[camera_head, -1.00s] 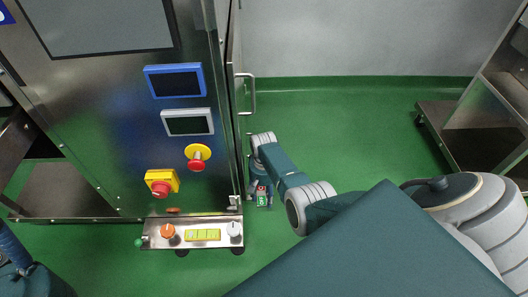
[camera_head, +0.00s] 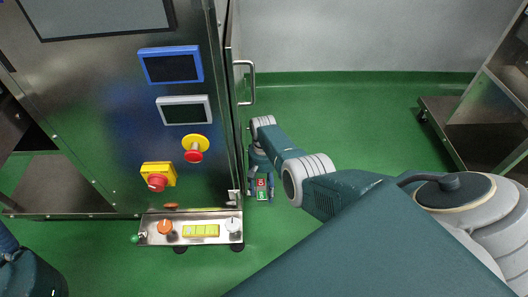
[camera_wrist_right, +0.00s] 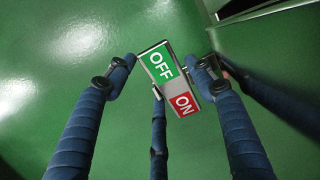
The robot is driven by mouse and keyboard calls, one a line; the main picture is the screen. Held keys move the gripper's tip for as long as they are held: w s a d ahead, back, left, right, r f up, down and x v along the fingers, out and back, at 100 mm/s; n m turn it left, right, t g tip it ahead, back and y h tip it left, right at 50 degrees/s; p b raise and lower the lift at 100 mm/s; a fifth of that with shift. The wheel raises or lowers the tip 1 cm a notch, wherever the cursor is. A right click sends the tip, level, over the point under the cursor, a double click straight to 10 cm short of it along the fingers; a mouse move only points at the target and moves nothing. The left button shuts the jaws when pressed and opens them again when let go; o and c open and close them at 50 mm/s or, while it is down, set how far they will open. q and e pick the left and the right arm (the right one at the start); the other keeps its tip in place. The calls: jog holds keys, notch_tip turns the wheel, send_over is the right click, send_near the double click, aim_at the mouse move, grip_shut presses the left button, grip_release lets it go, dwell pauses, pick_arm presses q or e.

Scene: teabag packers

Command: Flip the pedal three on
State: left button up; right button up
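A pedal-like plate (camera_wrist_right: 172,77) has a green OFF half and a red ON half. It lies between and just beyond the fingers of my right gripper (camera_wrist_right: 165,65) in the right wrist view. The fingers are spread apart; whether a fingertip touches the plate I cannot tell. In the head view the small plate (camera_head: 262,188) shows red above green, low beside the machine's right side, with my right gripper (camera_head: 261,195) pointing down around it. How the plate is mounted is hidden. Only part of my left arm shows at the lower left; its gripper is out of view.
The steel machine (camera_head: 95,120) stands left of the right gripper, with a vertical handle (camera_head: 250,83) on its side. Its low control ledge (camera_head: 190,238) carries knobs and a yellow strip. A steel frame (camera_head: 470,135) stands at right. Green floor between them is clear.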

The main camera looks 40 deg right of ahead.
aim_at(264, 187)
jog(key=v, duration=1.2)
dwell(0.5)
